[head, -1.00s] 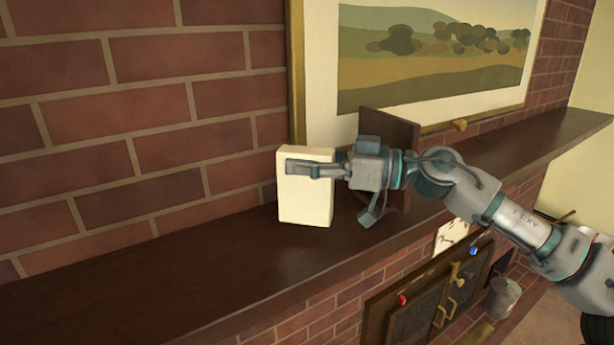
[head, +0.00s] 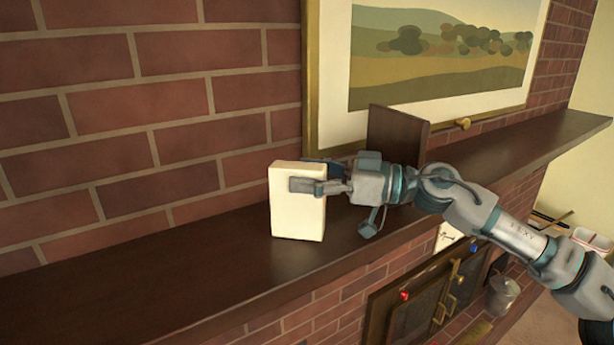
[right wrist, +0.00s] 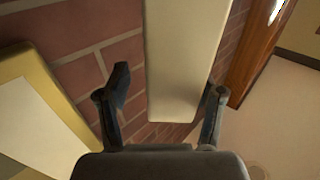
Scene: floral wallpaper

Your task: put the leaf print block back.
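A plain cream block (head: 297,222) stands upright on the dark wooden mantel shelf (head: 120,285); no leaf print shows on the faces I see. My right gripper (head: 312,178) reaches it from the right, one finger in front of it and the other partly hidden behind. In the right wrist view, the block (right wrist: 180,65) lies between the spread fingers of the right gripper (right wrist: 168,85). The right-hand finger is at the block's edge; a clear gap separates the left-hand finger from it. My left gripper is out of view.
A dark upright wooden panel (head: 393,135) stands on the shelf behind my right wrist. A framed landscape picture (head: 335,120) and brick wall rise behind. The shelf left of the block is clear. Below are fireplace doors (head: 410,318) and a metal bucket (head: 503,293).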

